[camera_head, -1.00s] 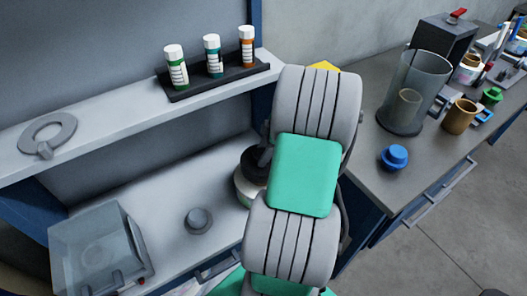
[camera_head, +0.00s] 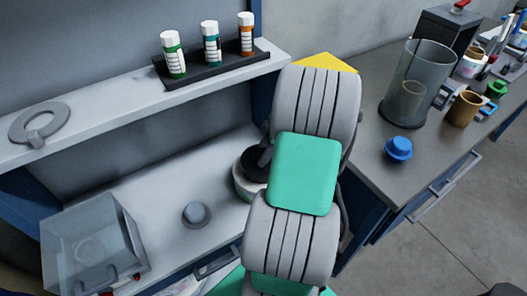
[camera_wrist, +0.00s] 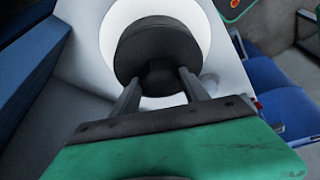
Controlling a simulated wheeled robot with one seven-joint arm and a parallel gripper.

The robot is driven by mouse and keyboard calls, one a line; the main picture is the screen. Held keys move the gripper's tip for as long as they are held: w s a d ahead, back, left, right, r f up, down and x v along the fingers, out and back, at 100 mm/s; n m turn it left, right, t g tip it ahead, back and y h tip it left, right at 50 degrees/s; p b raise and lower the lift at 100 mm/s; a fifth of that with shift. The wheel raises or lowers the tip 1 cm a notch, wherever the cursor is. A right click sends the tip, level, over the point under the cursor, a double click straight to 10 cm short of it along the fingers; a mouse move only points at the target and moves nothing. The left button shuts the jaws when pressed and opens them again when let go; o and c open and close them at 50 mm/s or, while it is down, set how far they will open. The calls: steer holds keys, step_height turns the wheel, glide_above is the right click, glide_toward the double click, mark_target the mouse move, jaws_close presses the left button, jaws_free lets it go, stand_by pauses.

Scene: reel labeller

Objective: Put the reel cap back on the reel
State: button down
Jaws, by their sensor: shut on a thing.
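The reel cap (camera_wrist: 150,45) is black and round with a raised knob. It also shows beside my arm in the head view (camera_head: 254,164). My gripper (camera_wrist: 158,78) is shut on the cap's knob, with one finger on each side. The reel (camera_wrist: 199,40) is a wide white ring, directly behind the cap in the wrist view. In the head view the reel (camera_head: 242,186) shows just below the cap, partly hidden by my arm. The cap covers the reel's middle; I cannot tell whether they touch.
A grey knob (camera_head: 196,214) and a clear box (camera_head: 92,246) are on the bench left of the reel. A shelf above holds a grey ring (camera_head: 40,126) and a rack of vials (camera_head: 212,65). The right counter holds a blue knob (camera_head: 398,148) and a clear cylinder (camera_head: 413,85).

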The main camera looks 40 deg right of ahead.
steer(key=shift+c, duration=2.4)
jaws_free()
steer(key=v, duration=0.7)
steer(key=shift+r, duration=0.35)
steer(key=shift+s+d, duration=0.1)
steer(key=shift+d, duration=0.05)
